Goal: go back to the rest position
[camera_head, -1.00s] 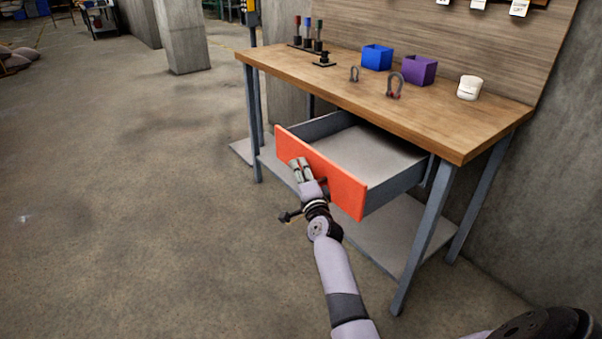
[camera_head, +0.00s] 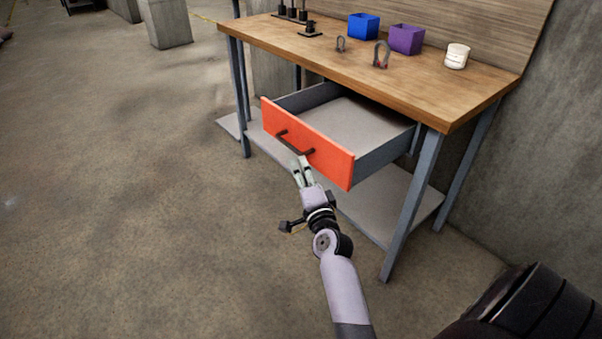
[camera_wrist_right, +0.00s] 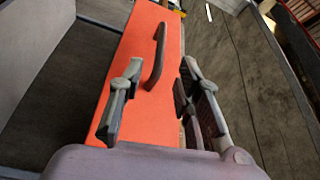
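My right gripper (camera_head: 302,171) is in front of the orange drawer front (camera_head: 328,158), near its dark handle (camera_head: 294,142). In the right wrist view the gripper (camera_wrist_right: 155,105) has its two fingers spread apart. The handle (camera_wrist_right: 158,58) lies ahead of the fingertips, not held, and the orange front (camera_wrist_right: 140,75) fills the middle. The drawer (camera_head: 345,125) is pulled open and looks empty in the part I see. My left gripper does not show in either view.
The wooden workbench (camera_head: 420,92) carries a blue bin (camera_head: 363,26), a purple bin (camera_head: 405,39), shackles (camera_head: 381,54) and a white object (camera_head: 457,56). A lower shelf (camera_head: 385,205) and grey legs stand beneath. The concrete floor (camera_head: 130,200) to the left is clear.

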